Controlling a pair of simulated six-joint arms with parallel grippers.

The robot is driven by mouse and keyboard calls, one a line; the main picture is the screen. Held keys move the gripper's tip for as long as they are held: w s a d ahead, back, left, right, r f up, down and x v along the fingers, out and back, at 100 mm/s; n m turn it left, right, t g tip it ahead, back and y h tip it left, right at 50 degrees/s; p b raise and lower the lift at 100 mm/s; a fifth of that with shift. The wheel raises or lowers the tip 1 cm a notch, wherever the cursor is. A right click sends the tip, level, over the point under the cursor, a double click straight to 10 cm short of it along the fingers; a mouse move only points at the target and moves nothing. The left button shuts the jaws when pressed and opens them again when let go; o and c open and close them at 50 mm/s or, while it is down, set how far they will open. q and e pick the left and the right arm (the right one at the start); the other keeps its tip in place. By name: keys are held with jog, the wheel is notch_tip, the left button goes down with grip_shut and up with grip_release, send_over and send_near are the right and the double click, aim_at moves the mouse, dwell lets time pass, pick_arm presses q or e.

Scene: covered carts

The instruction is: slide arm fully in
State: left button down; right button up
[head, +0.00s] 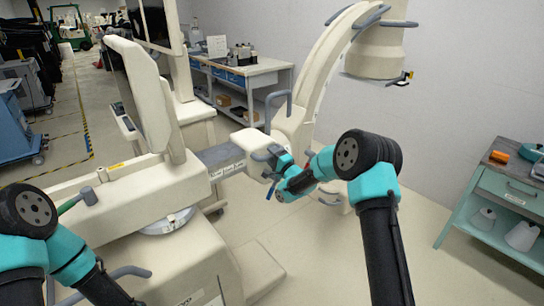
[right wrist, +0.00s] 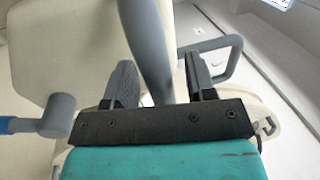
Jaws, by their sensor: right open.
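The cream C-arm (head: 325,55) stands past my right gripper, joined to the cart body (head: 150,190) by a cream block (head: 250,141) on a grey slide (head: 222,157). A length of the slide shows between block and body. My right gripper (head: 272,160) is at the block's near right end. In the right wrist view, its two fingers (right wrist: 160,82) are apart, with a grey bar (right wrist: 150,45) passing between them. Whether they touch the bar, I cannot tell. My left arm enters at lower left; its gripper is out of view.
A grey loop handle (head: 279,112) rises beside the C-arm; a grey knob with a blue stem (right wrist: 58,116) is left of my right gripper. A flat panel (head: 138,90) stands on the cart. A green drawer cabinet (head: 500,195) is at right, with open floor before it.

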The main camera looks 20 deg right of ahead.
jog(key=shift+c, duration=0.2)
grip_shut()
jog(key=shift+a, duration=0.1)
jog(key=s+a, duration=0.3)
jog(key=a, duration=0.5)
jog(key=s+a, duration=0.4)
jog(key=a, duration=0.4)
jog(key=shift+d, duration=0.3)
jog(key=shift+c, duration=1.2)
grip_release()
jog(key=shift+w+d+f, duration=0.1)
jog(key=shift+d, duration=0.1)
jog(key=shift+o, duration=1.4)
jog(key=shift+a, duration=0.1)
jog(key=shift+s, duration=0.25)
